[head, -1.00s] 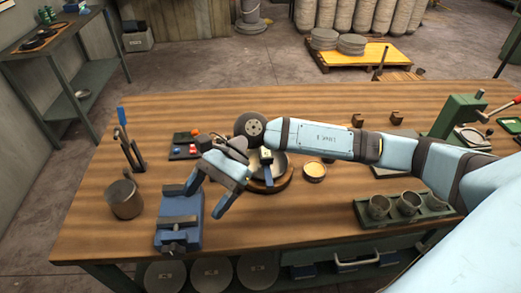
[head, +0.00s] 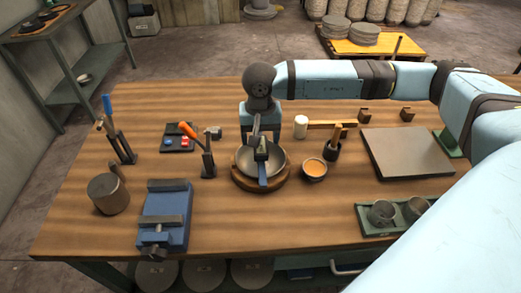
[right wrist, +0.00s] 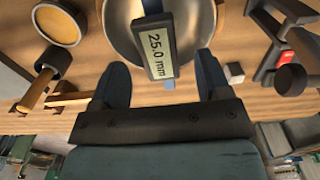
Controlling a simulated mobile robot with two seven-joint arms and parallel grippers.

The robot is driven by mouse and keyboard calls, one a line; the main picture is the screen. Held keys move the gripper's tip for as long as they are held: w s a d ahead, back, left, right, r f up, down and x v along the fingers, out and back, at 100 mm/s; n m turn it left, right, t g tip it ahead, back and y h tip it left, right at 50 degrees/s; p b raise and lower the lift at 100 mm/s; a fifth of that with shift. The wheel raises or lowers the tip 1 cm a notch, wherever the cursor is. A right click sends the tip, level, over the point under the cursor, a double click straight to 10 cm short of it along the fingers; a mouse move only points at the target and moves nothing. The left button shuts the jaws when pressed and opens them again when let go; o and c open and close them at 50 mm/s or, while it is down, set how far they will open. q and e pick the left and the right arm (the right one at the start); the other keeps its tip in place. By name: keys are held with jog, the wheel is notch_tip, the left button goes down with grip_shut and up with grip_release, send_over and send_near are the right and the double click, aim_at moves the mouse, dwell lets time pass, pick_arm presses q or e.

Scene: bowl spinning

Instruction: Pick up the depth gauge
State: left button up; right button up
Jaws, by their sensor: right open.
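The depth gauge (head: 262,152) has a dark body with a light display and a blue lower part. It sits at a metal bowl (head: 276,161) that rests on a round wooden base (head: 240,183). In the right wrist view the depth gauge (right wrist: 160,45) reads "25.0 mm" and lies over the bowl (right wrist: 118,30). My right gripper (head: 259,130) points down just behind the bowl. In the wrist view its two blue fingers (right wrist: 162,78) are spread apart, one on each side of the gauge's display end, with nothing held. My left gripper is not in view.
A blue vise (head: 165,215) is at front left. A grey slab (head: 405,153) lies at right.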

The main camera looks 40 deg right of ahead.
notch_tip(320, 180, down, 7)
jog(key=shift+r+p, duration=0.2)
jog(key=shift+p, duration=0.3)
jog(key=c, duration=1.1)
jog(key=shift+c, duration=0.6)
jog(key=shift+r, duration=0.15)
